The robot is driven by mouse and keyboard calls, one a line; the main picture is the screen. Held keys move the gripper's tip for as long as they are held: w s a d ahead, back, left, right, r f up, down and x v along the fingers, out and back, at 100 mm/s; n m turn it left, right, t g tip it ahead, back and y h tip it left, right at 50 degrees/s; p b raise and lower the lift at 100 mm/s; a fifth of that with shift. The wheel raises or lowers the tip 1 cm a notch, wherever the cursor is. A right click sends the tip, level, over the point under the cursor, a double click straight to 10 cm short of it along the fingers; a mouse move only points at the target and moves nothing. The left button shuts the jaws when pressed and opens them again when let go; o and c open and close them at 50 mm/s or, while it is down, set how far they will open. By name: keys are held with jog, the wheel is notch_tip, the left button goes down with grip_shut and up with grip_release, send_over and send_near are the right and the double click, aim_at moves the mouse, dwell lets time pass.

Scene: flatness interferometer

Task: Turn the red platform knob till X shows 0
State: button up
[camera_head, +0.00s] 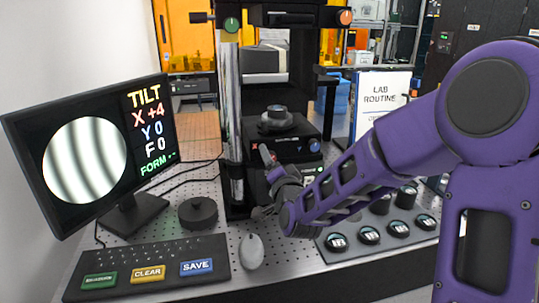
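The monitor (90,150) at the left shows a TILT readout: X +4 in red, Y 0, F 0 and FORM with dashes. Its round picture has dark, near-vertical, slightly slanted fringes. The interferometer platform (296,138) stands at the centre under a round dark part. A blue knob (314,146) shows at the right of its front. A small patch of red shows left of the blue knob, beside my gripper; the red knob itself is not clearly visible. My gripper (263,183) is in front of the platform's left side. Its fingers look apart, with nothing seen between them.
A keyboard (150,262) with CLEAR and SAVE keys, a mouse (251,251) and a black round puck (198,213) lie on the perforated table. A tray (385,243) of round samples is at the right, partly behind my arm. A chrome column (230,110) stands left of the platform.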

jog(key=shift+w, duration=0.15)
jog(key=shift+c, duration=0.2)
grip_shut()
jog(key=shift+b, duration=0.35)
jog(key=n+b, duration=0.2)
jog(key=n, duration=0.2)
jog(key=n+b, duration=0.3)
jog(key=n, duration=0.2)
jog(key=shift+a+r+b, duration=0.15)
jog(key=shift+b, duration=0.2)
jog(key=shift+n, duration=0.3)
